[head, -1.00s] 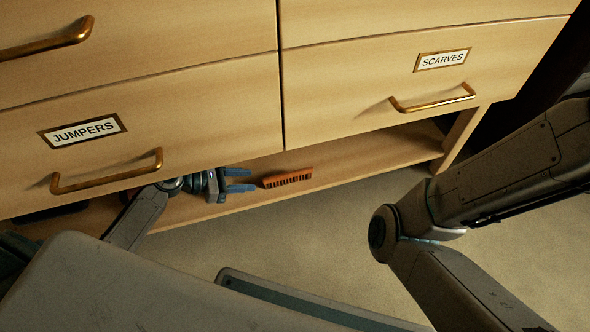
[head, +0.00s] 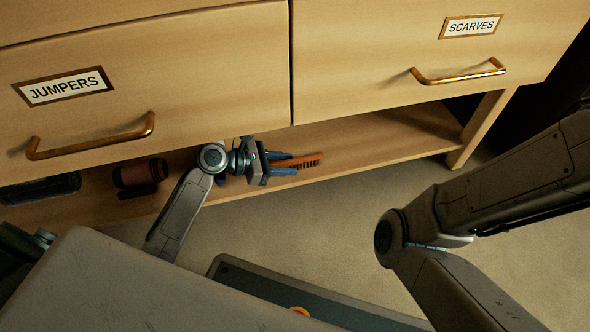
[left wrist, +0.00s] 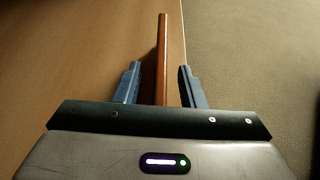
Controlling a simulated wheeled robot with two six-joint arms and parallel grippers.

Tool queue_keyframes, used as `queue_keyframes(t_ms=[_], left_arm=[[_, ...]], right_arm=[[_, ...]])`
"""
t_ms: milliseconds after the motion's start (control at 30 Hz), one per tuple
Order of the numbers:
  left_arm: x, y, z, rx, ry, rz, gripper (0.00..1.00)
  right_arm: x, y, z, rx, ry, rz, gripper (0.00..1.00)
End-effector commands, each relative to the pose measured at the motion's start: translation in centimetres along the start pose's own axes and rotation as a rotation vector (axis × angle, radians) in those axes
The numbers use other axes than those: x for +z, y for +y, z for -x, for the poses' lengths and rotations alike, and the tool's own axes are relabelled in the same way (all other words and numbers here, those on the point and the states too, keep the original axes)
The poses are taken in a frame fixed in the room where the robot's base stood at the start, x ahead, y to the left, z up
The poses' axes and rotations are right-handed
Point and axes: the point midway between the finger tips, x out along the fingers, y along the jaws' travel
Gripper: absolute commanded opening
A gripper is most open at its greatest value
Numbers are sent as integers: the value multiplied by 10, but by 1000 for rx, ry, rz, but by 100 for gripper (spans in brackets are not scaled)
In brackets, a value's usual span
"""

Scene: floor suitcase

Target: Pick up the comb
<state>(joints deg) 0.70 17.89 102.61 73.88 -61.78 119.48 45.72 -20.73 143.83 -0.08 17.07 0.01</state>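The orange-brown comb (head: 304,161) lies on the low open shelf under the drawers, near its front edge. My left gripper (head: 281,164) is at the comb, with its blue fingers on either side of the comb's near end. In the left wrist view the comb (left wrist: 162,60) runs lengthwise between the fingers (left wrist: 158,84). A gap shows on each side of it, so the gripper is open and not holding it. The comb's near end is hidden behind the gripper body. My right arm comes in from the right, but its gripper is out of view.
The low shelf (head: 385,143) has a drawer front close above it. A dark red rolled item (head: 140,173) and a dark item (head: 40,188) lie on the shelf at left. A shelf support (head: 482,128) stands at right. The carpet (head: 340,220) in front is partly clear.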

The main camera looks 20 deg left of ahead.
Motion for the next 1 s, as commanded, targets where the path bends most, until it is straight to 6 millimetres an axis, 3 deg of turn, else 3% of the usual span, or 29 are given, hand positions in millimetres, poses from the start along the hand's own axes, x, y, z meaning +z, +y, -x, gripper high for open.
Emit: queue_keyframes(t_ms=[333,500,1000], left_arm=[[1,0,-5,0,0,0,34],[1,0,-5,0,0,0,1],[6,0,-2,0,0,0,0]], right_arm=[[-1,1,3,0,-1,-1,18],[-1,1,3,0,-1,-1,18],[2,-1,-3,0,0,-1,18]])
